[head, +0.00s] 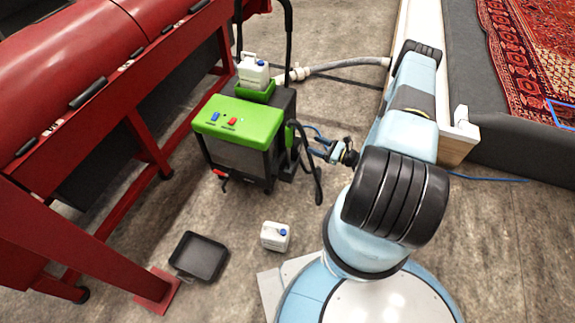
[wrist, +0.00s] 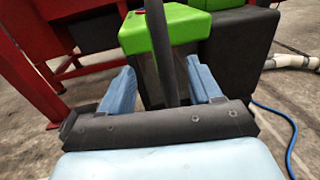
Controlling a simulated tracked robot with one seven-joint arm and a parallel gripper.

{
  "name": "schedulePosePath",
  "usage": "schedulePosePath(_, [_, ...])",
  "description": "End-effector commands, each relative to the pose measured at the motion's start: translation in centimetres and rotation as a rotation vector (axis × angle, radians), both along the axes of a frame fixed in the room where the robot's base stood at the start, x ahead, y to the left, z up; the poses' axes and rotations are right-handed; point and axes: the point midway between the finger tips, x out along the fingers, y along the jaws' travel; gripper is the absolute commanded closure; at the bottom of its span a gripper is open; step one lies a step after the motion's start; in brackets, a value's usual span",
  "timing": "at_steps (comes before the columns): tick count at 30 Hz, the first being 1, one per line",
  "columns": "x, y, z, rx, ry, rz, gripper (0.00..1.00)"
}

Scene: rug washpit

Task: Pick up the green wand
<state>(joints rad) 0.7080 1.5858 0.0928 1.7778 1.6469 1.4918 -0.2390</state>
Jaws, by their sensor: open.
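A wheeled cleaning machine with a green top (head: 240,122) stands left of my gripper (head: 321,145) in the head view. Its green top also shows beyond my gripper in the wrist view (wrist: 190,22). My gripper (wrist: 162,85) is open, its two blue fingers apart. A dark rod-like part (wrist: 163,50) runs between the fingers in the wrist view, and no green shows on it. A black curved part (head: 309,165) hangs at the machine's right side, close to my gripper. I cannot make out a separate green wand.
A red machine frame (head: 100,110) stands at the left. A white jug (head: 253,70) sits on the cleaning machine and another jug (head: 275,236) on the floor, near a black tray (head: 199,257). A pale hose (head: 335,66) crosses behind. A patterned rug (head: 530,50) lies right.

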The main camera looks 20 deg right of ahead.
Motion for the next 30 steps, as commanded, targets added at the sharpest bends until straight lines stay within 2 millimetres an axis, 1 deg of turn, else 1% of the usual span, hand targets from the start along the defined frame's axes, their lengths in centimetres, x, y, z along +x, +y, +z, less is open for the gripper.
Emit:
schedulePosePath(2, [-0.2,0.1,-0.6,0.007,0.006,-0.014,0.36])
schedulePosePath(5, [0.2,0.5,-0.9,0.009,0.006,-0.020,0.36])
schedulePosePath(15, [4.1,4.5,-0.9,0.008,0.006,-0.017,0.36])
schedulePosePath(18, [5.1,5.4,-0.9,0.008,0.008,-0.019,0.36])
schedulePosePath(26, [6.1,6.5,-0.8,0.009,0.008,-0.019,0.36])
schedulePosePath(30, [7.2,7.8,-0.9,0.008,0.006,-0.017,0.36])
